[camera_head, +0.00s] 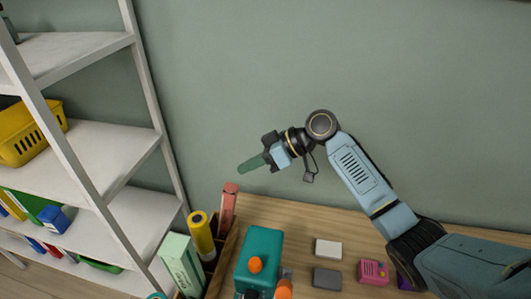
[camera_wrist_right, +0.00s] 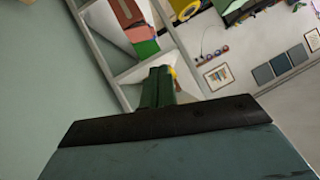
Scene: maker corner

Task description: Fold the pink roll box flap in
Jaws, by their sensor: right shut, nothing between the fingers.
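A tall salmon-pink box (camera_head: 228,208) stands upright in the wooden holder behind the yellow roll; it looks like the pink roll box. Its top is small in the picture, and I cannot tell how its flap stands. My right gripper (camera_head: 249,164) is shut and empty, in the air above and a little right of the pink box, apart from it. Its green fingers are together and point left and slightly down. They also show shut in the right wrist view (camera_wrist_right: 158,86). My left gripper is not in view.
A yellow roll (camera_head: 202,236) and a pale green box (camera_head: 181,264) stand close to the pink box. A teal machine (camera_head: 260,252) with orange knobs is to the right. White shelves (camera_head: 112,145) stand at the left. The table (camera_head: 300,225) is bare near the wall.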

